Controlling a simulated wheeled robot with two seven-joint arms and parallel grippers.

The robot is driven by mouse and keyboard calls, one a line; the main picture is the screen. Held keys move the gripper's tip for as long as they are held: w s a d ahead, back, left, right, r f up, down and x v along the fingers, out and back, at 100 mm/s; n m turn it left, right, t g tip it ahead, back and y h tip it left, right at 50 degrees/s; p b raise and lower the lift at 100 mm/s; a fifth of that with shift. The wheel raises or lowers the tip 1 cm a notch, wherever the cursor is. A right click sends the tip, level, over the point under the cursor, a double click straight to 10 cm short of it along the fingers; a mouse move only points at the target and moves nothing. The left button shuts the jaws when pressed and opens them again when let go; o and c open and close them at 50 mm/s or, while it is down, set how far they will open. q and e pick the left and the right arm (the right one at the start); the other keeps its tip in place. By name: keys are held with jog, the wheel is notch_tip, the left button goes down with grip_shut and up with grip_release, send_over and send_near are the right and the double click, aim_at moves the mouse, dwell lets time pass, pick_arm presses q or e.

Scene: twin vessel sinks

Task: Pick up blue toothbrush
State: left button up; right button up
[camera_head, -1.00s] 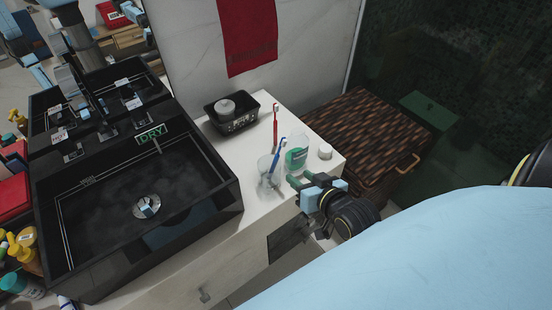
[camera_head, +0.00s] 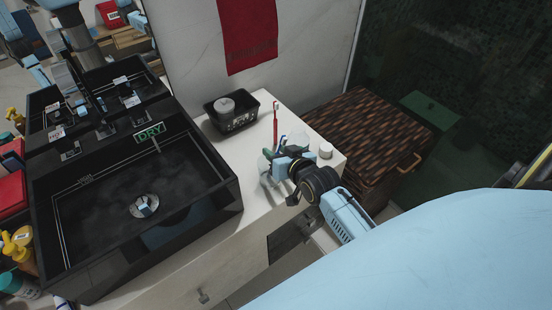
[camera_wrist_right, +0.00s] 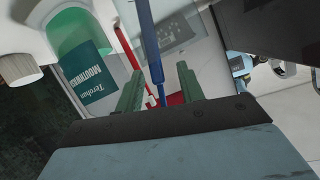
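The blue toothbrush (camera_wrist_right: 148,38) runs between the two green fingers of my right gripper (camera_wrist_right: 160,88) in the right wrist view, with a gap on each side. My right gripper (camera_head: 276,164) is open at the clear cup (camera_head: 264,166) on the counter in the head view. There it hides most of the blue toothbrush. A red toothbrush (camera_head: 275,122) stands just behind and also shows in the wrist view (camera_wrist_right: 127,52). My left gripper is not in view.
A green mouthwash bottle (camera_wrist_right: 84,52) stands close beside the brushes. A white jar (camera_head: 325,151) is at the counter's right edge. A black basket (camera_head: 236,122) is behind, and the black sink (camera_head: 226,196) is to the left. A woven hamper (camera_head: 365,125) stands right of the counter.

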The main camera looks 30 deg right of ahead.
jog(key=shift+x, duration=1)
jog(key=shift+s, duration=0.1)
grip_shut()
jog(key=shift+r, duration=0.1)
